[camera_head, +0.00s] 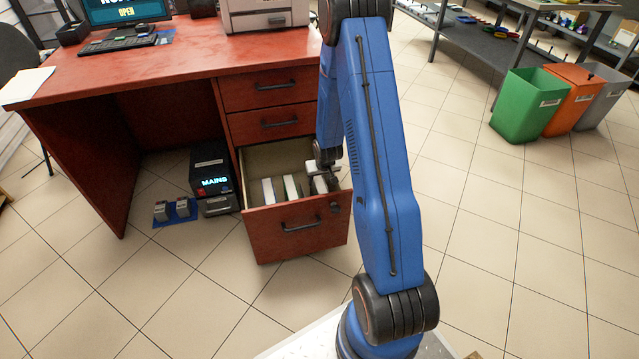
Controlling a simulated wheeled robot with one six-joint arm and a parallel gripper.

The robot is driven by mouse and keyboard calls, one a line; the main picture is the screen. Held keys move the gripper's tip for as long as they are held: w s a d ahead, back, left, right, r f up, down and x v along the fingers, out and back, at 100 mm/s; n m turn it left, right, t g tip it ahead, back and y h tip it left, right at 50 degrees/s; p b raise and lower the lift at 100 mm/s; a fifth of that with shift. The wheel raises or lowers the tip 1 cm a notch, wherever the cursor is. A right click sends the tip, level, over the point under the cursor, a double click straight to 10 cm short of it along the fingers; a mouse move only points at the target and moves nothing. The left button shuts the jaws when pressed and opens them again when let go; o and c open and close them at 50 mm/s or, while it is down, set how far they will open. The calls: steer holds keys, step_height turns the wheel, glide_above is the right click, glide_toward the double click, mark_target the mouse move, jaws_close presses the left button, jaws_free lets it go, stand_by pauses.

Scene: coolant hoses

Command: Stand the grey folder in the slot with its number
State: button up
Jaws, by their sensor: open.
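The lowest desk drawer (300,229) is pulled out. Several pale folders stand in it: a left one (268,191), a middle one (290,187) and a right one (319,185). Which one is the grey folder I cannot tell, and no slot numbers are readable. My gripper (328,182) is down at the drawer's right side, open, at or just above the right folder. It is small and partly hidden by my arm, so I cannot tell whether its fingers touch that folder.
The red desk (180,60) carries a printer (265,14), a monitor (125,12) and a keyboard (118,45). A black MAINS box (211,172) stands left of the drawer. Green (528,105), orange and grey bins stand at right. The tiled floor between is clear.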

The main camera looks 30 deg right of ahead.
steer(key=s+a+r, duration=0.3)
steer(key=s+r, duration=0.2)
steer(key=r, duration=0.6)
steer(key=s+a+r+n, duration=0.1)
steer(key=s+a+r, duration=0.3)
steer(key=r, duration=0.6)
steer(key=s+a+r, duration=0.2)
steer(key=s+r, duration=0.4)
steer(key=r, duration=0.5)
steer(key=s+a+r, duration=0.3)
steer(key=s, duration=0.4)
steer(key=s+a+r+n, duration=0.1)
steer(key=s+a+r, duration=0.3)
steer(key=s, duration=0.4)
steer(key=s+a+r+n+y, duration=0.1)
steer(key=s+a+r, duration=0.2)
steer(key=s, duration=0.5)
steer(key=shift+s+a+r+t, duration=0.25)
steer(key=shift+a+r+t, duration=0.1)
steer(key=shift+r, duration=0.15)
